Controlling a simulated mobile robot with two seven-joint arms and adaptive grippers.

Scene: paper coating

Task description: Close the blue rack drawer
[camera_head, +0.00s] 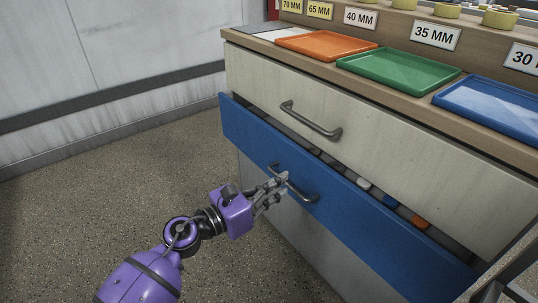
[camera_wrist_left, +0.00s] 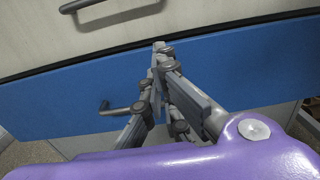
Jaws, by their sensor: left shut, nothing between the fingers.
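The blue rack drawer (camera_head: 345,207) is part-way open below a closed cream drawer, with a dark gap along its top edge where several small items show inside. Its grey bar handle (camera_head: 305,195) is on the front face. My left gripper (camera_head: 283,179) is shut and empty, with its fingertips right at the blue drawer's handle; I cannot tell if they touch it. In the left wrist view the shut fingers (camera_wrist_left: 160,52) lie in front of the blue drawer face (camera_wrist_left: 235,75), and part of the handle (camera_wrist_left: 112,108) shows at their left. My right gripper is not in view.
The cream drawer (camera_head: 400,140) has its own handle (camera_head: 312,122) above. Orange (camera_head: 325,45), green (camera_head: 398,66) and blue (camera_head: 500,105) trays lie on the countertop. The speckled floor (camera_head: 120,190) left of the rack is clear. A grey wall (camera_head: 130,50) stands behind.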

